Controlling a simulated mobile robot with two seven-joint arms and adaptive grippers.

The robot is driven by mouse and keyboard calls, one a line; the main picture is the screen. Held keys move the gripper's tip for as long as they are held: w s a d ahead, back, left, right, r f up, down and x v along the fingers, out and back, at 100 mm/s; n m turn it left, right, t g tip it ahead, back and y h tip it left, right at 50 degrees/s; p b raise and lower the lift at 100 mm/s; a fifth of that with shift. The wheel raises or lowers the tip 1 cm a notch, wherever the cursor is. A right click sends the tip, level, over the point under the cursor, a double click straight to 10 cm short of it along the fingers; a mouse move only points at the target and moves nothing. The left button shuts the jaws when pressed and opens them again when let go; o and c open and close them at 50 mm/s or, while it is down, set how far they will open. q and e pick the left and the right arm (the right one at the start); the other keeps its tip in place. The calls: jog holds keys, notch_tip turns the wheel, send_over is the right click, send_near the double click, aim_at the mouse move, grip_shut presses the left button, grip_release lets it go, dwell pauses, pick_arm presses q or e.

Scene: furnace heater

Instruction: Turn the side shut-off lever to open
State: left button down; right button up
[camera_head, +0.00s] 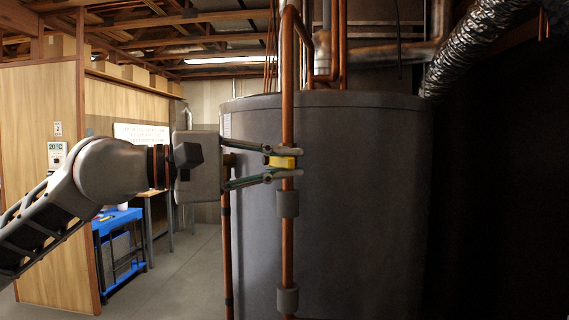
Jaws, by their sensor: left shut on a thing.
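The shut-off lever (283,162) is a small yellow handle at the copper pipe (287,250) in front of the grey tank. It looks roughly horizontal, but its exact angle is hard to tell. My left gripper (298,163) reaches in from the left, with one finger above and one below the yellow lever. It is shut on the lever. Part of the lever and the valve body behind it are hidden by the fingers. My right gripper is not in view.
The large grey tank (365,210) fills the middle, close behind the pipe. Grey brackets (288,204) sit on the pipe below the lever. A silver flexible duct (470,45) hangs at upper right. A blue cart (119,216) stands at left beyond my arm. Clear floor lies between.

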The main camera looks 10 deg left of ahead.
pick_arm(q)
notch_tip(320, 180, up, 2)
jog(key=n, duration=0.3)
jog(key=shift+w, duration=0.15)
jog(key=shift+w+a+r+n+p, duration=0.2)
jog(key=shift+r+n, duration=0.35)
jog(key=shift+n, duration=0.4)
jog(key=shift+w+a+r+n+p, duration=0.1)
jog(key=shift+w+r+n+p, duration=0.15)
jog(key=shift+r+n, duration=0.5)
jog(key=shift+f+n, duration=0.15)
jog(key=shift+n, duration=0.15)
jog(key=c, duration=2)
grip_release()
jog(key=v, duration=1.2)
